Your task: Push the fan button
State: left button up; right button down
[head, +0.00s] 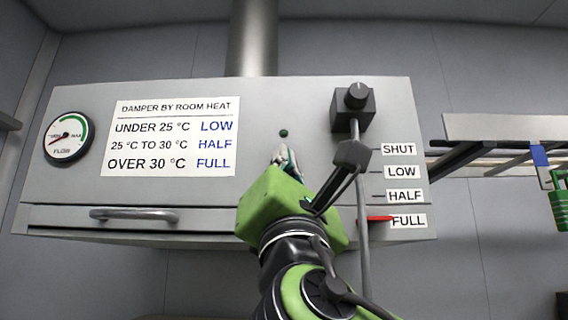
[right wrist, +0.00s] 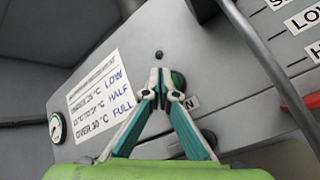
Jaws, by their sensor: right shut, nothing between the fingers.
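My right gripper (head: 285,156) is shut and empty, its fingertips up against or just in front of the hood's front panel. In the right wrist view the shut fingertips (right wrist: 161,88) overlap a round green button (right wrist: 179,80), which is partly hidden behind them. I cannot tell whether they touch it. A label (right wrist: 193,103) beside it is mostly covered; only an "N" shows. In the head view the gripper hides the button. A small dark green lamp (head: 283,133) sits just above the fingertips. My left gripper is not in view.
The grey hood (head: 330,200) carries a flow gauge (head: 69,137), a damper sign (head: 172,138) and a bar handle (head: 134,215). A damper rod (head: 363,240) runs down beside my right arm; its red pointer (head: 379,218) is at FULL. A green padlock (head: 559,208) hangs far right.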

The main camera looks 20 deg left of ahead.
jog(key=shift+w, duration=0.1)
dwell(0.3)
jog(key=shift+w+a, duration=0.1)
jog(key=shift+w, duration=0.4)
dwell(0.5)
jog(key=shift+s+b, duration=0.5)
